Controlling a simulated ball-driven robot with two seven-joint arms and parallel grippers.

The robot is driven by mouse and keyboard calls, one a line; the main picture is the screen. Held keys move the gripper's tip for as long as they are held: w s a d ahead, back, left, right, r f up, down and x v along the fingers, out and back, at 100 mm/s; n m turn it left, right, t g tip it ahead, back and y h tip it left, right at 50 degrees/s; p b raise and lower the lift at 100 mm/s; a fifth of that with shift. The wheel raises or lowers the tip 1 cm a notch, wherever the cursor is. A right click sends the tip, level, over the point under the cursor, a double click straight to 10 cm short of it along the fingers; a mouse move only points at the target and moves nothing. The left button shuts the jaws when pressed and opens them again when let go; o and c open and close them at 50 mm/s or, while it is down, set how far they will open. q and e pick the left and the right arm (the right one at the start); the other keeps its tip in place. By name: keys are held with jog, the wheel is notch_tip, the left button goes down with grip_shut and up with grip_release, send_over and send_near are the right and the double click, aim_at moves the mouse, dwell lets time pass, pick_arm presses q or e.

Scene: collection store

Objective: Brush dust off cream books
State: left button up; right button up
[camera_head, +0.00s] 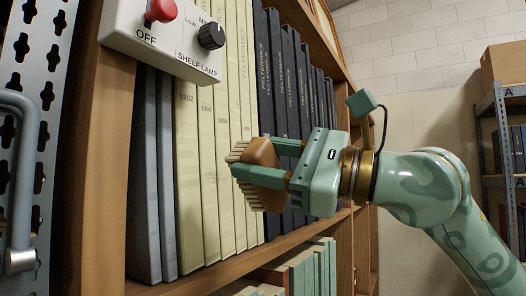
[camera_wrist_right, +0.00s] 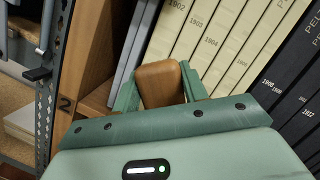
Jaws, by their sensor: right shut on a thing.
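Cream books (camera_head: 219,140) stand upright in a row on the shelf, with years on their spines. They also show in the right wrist view (camera_wrist_right: 216,46). My right gripper (camera_head: 268,165) is shut on a brush with a brown wooden back (camera_head: 262,153) and pale bristles. The brush is in front of the lower half of the cream spines, its bristles facing them. I cannot tell whether the bristles touch. In the right wrist view the brush back (camera_wrist_right: 160,83) sits between the two fingers. Faint marks show on some spines; dust is hard to make out. My left gripper is not in view.
Grey books (camera_head: 152,180) stand left of the cream ones, dark books (camera_head: 290,85) right. A metal rack (camera_head: 500,125) holds a cardboard box (camera_head: 503,62) at far right.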

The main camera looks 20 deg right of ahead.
aim_at(227, 159)
jog(key=shift+w+a+r, duration=0.15)
jog(key=shift+w+a, duration=0.05)
jog(key=shift+a, duration=0.15)
jog(key=shift+w+a+p, duration=0.65)
jog(key=shift+w+a, duration=0.1)
jog(key=shift+w, duration=0.25)
jog(key=shift+w+a+p, duration=0.6)
jog(key=shift+w+a, duration=0.15)
jog(key=shift+w, duration=0.25)
jog(key=shift+w+a, duration=0.55)
jog(key=shift+w, duration=0.15)
